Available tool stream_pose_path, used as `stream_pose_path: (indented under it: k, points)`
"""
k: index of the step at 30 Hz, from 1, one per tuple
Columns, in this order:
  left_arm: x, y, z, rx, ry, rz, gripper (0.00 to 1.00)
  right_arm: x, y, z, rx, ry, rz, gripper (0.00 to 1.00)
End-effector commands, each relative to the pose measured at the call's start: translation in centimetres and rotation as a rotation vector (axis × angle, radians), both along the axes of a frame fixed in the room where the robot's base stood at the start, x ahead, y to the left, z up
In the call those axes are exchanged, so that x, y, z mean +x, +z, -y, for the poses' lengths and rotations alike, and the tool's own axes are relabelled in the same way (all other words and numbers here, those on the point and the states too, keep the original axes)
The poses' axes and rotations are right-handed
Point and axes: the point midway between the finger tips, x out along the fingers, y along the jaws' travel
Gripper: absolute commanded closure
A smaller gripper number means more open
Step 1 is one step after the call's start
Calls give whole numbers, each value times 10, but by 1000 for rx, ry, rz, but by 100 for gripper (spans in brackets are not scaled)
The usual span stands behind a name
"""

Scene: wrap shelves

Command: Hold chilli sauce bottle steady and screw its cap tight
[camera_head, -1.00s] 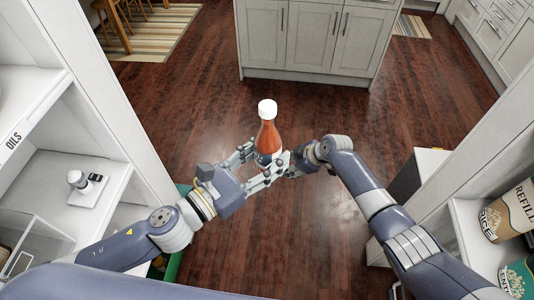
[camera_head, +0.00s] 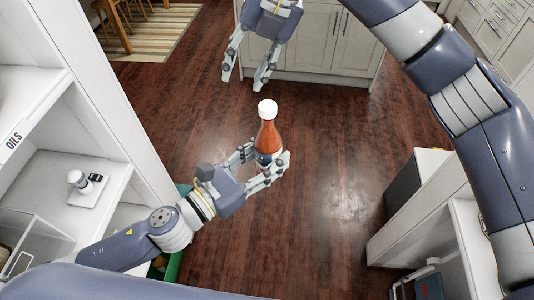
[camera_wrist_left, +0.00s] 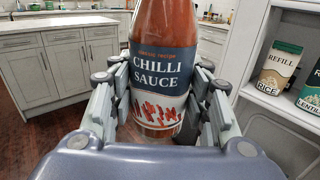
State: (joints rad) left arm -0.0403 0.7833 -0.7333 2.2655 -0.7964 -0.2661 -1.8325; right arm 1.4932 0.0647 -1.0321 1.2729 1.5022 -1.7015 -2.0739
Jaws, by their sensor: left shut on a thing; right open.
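The chilli sauce bottle (camera_head: 268,137) stands upright in mid-air, with orange-red sauce and a dark label. Its white cap (camera_head: 267,109) sits on the neck. My left gripper (camera_head: 270,167) is shut around the lower body of the bottle. In the left wrist view, the fingers press both sides of the "Chilli Sauce" label (camera_wrist_left: 160,72); the cap is out of that view. My right gripper (camera_head: 246,82) is open and empty, fingers pointing down, above and a little left of the cap in the head view, apart from it.
A white shelf (camera_head: 75,165) marked "OILS" stands at the left, holding a small white-capped item (camera_head: 80,181). Another shelf unit (camera_head: 420,205) is at the right. Grey cabinets (camera_head: 335,50) stand at the back. Open wooden floor lies around the bottle.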

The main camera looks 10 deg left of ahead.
Motion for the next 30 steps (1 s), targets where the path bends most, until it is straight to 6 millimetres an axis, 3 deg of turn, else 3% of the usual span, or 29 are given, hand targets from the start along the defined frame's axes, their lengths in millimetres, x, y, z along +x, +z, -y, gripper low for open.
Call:
stream_pose_path:
  k: [1, 6, 12, 19, 30]
  points:
    - [0, 1, 0, -1, 0, 3, 100, -13, 18, 4, -46, 94, 40, 59]
    - [0, 1, 0, -1, -1, 3, 100, -53, 55, 24, -200, 382, 115, 59]
    - [0, 1, 0, -1, 0, 3, 100, -82, 80, 45, -330, 596, 147, 59]
    - [0, 1, 0, -1, 0, 3, 100, -92, 87, 53, -373, 668, 150, 59]
    - [0, 1, 0, -1, -1, 3, 100, -91, 82, 53, -372, 665, 150, 59]
